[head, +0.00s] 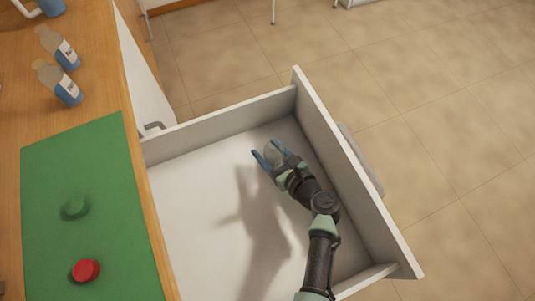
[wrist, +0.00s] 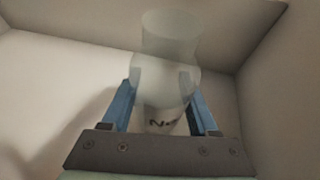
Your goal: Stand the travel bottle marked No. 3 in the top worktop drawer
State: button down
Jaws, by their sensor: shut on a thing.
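My gripper (wrist: 162,108) is shut on a travel bottle (wrist: 168,65), with one blue finger on each side of it. The bottle has a clear greyish top and a white label; only "N" and part of another letter show, and its number is hidden. In the head view my gripper (head: 268,166) and the bottle (head: 273,150) are inside the open white worktop drawer (head: 205,128), toward its far right corner. The bottle looks roughly upright in the wrist view. I cannot tell whether its base touches the drawer floor.
Two more bottles (head: 57,47) (head: 58,82) with clear tops and blue lower parts stand on the wooden worktop at the left. The rest of the drawer floor is clear.

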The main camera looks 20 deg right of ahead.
jog(key=shift+f, duration=1)
jog(key=shift+f+b, duration=0.2)
jog(key=shift+b, duration=0.1)
jog(key=shift+c, duration=0.8)
grip_release()
jog(key=shift+r, duration=0.1)
jog(key=shift+r, duration=0.2)
jog(key=p+v, duration=0.2)
jog(key=v, duration=1)
jog(key=shift+f, duration=0.1)
